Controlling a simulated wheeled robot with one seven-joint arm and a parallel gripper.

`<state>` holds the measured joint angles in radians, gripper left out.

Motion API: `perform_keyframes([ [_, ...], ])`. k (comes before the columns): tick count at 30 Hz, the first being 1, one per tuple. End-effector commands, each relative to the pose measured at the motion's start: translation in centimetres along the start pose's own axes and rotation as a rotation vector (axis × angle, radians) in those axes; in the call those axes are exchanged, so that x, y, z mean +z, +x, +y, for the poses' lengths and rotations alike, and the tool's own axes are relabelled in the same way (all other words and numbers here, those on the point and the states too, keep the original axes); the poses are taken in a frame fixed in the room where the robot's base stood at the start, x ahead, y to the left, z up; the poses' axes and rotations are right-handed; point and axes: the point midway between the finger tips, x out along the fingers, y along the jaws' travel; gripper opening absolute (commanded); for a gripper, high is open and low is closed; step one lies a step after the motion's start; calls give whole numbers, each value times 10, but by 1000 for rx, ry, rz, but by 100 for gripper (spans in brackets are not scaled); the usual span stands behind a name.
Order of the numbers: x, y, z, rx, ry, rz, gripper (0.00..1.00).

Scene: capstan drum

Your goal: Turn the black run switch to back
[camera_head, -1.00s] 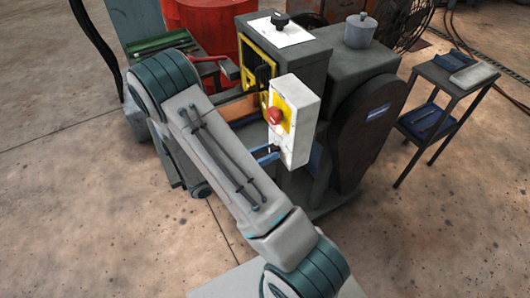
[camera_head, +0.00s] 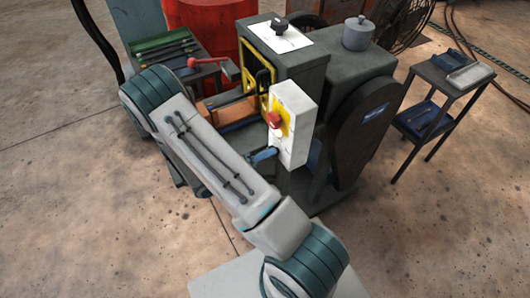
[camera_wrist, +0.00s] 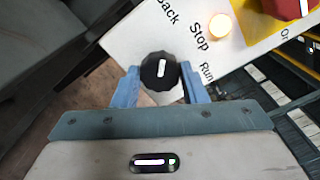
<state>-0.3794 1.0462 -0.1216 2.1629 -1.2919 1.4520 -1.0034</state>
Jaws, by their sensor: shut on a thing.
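The black run switch (camera_wrist: 152,76) is a round knob with a white pointer mark, on a white panel (camera_wrist: 262,48) in the wrist view. My gripper (camera_wrist: 160,84) is shut on it, one blue finger on each side. The panel reads "Back", "Stop" and "Run"; the pointer stands about upright in the picture, roughly toward "Back". In the head view my gripper (camera_head: 263,155) is at the lower left edge of the white switch box (camera_head: 296,135); the knob is hidden there.
A lit amber lamp (camera_wrist: 219,27) and a red knob (camera_wrist: 290,7) on a yellow plate are near the switch. Behind the box is a grey cabinet (camera_head: 305,75) with another black knob (camera_head: 279,24). A side table (camera_head: 452,78) stands right.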

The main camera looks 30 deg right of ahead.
Motion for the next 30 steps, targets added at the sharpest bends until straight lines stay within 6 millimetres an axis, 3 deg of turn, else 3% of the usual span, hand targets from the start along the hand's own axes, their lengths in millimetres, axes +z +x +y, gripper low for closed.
perform_keyframes([
  [21, 0, -1, 1, 1, -79, -1, 16],
  [22, 0, -1, 0, 1, -79, -1, 44],
  [24, 0, 0, 0, 1, -78, -1, 61],
  [30, 0, 0, 0, 0, -77, 0, 61],
])
